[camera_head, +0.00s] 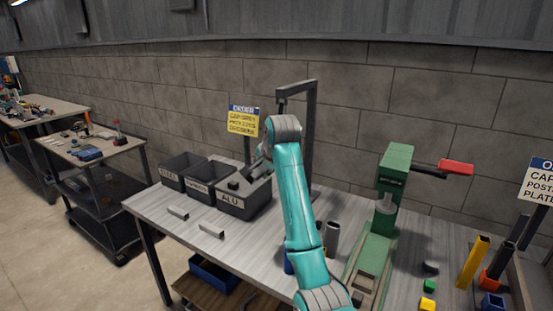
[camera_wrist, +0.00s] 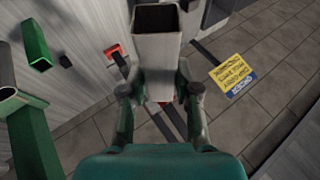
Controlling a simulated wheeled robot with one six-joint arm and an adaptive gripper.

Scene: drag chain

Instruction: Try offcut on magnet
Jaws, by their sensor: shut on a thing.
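My gripper (camera_wrist: 160,92) is shut on a grey square tube offcut (camera_wrist: 158,50), with a finger on each side. The offcut's dark hollow end shows at the top of the wrist view. In the head view my arm hides most of the gripper and the held offcut. A dark gantry (camera_head: 311,130) stands behind my arm; what hangs from it is hidden there. In the wrist view a red U-shaped piece (camera_wrist: 113,50) shows left of the offcut, apart from it in the picture; I cannot tell for sure whether it is the magnet.
Steel bin (camera_head: 171,181), a middle bin (camera_head: 196,192) and ALU bin (camera_head: 236,209) stand along the bench. Two grey offcuts (camera_head: 178,213) (camera_head: 212,230) lie in front. A green press (camera_head: 394,170) with a red handle (camera_head: 456,167) and a grey cylinder (camera_head: 332,238) stand right of my arm.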

